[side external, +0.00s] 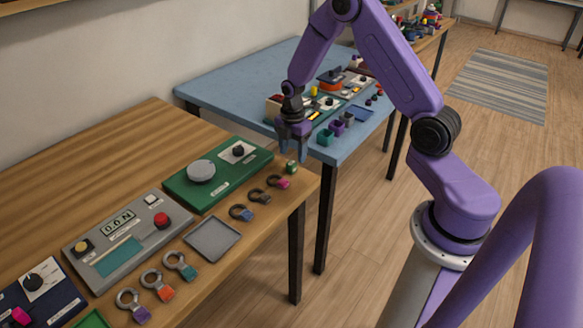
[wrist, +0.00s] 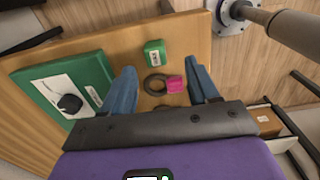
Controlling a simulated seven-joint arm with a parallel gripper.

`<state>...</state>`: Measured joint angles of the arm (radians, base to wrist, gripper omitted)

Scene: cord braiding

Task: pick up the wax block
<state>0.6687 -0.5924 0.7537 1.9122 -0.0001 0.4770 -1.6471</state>
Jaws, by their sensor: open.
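A small green block with a white label (side external: 291,167), which looks like the wax block, sits near the right end of the wooden table (side external: 130,140). It also shows in the wrist view (wrist: 154,53), a little beyond the line of my fingertips. The label is too small to read. My gripper (side external: 293,152) is above this end of the table, fingers pointing down, close over the block. In the wrist view my gripper (wrist: 162,72) is open and empty, with blue fingers spread. A dark ring with a pink tag (wrist: 175,84) lies between the fingers, below them.
A green panel with a knob and round disc (side external: 205,172) lies left of the block. Several tagged rings and a grey tray (side external: 212,239) line the front edge. A grey control panel (side external: 128,240) stands further left. A blue table (side external: 240,80) with more items stands behind.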

